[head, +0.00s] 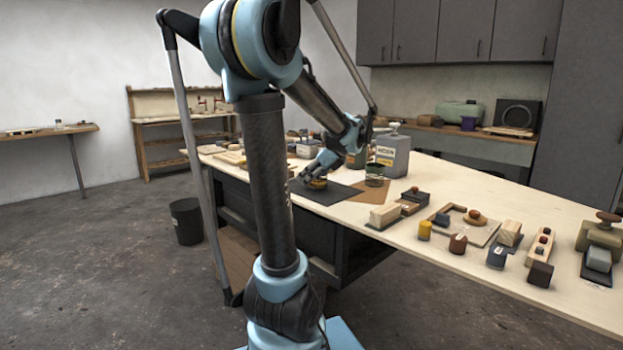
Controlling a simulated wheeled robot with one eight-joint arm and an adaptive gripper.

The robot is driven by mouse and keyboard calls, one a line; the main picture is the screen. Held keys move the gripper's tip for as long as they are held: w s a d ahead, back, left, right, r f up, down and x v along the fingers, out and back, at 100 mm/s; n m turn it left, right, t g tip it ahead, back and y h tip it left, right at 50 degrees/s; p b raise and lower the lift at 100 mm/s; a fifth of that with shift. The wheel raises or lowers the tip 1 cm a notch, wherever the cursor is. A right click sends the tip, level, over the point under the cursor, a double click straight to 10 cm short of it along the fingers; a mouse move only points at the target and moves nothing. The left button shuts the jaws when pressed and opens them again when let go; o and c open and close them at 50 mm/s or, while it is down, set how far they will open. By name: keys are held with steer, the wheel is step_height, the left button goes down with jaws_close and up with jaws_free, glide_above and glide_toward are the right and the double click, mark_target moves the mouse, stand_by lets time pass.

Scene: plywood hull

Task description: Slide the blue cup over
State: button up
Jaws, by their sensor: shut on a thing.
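My gripper (312,178) reaches down at the far side of my arm, low over a dark mat (325,196) on the long pale table. It is shut on a small yellow-brown and dark thing (319,184), partly hidden by the fingers. I cannot tell whether that thing is a cup or whether any of it is blue. A short dark blue cylinder (497,257) stands apart near the table's front edge at right; I cannot tell whether it is a cup. No plainly blue cup shows elsewhere on the table.
A dark round tin (375,177) stands on a brown mat (370,194) right of my gripper. A grey canister (392,156) stands behind it. A black bin (187,221) stands on the floor.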

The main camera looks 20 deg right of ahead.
stand_by(0.3)
steer(key=o, duration=1.3)
steer(key=shift+s, duration=0.1)
steer(key=v, duration=1.1)
steer(key=shift+s+d+r, duration=0.2)
steer(key=shift+d+r, duration=0.05)
steer(key=shift+r, duration=0.05)
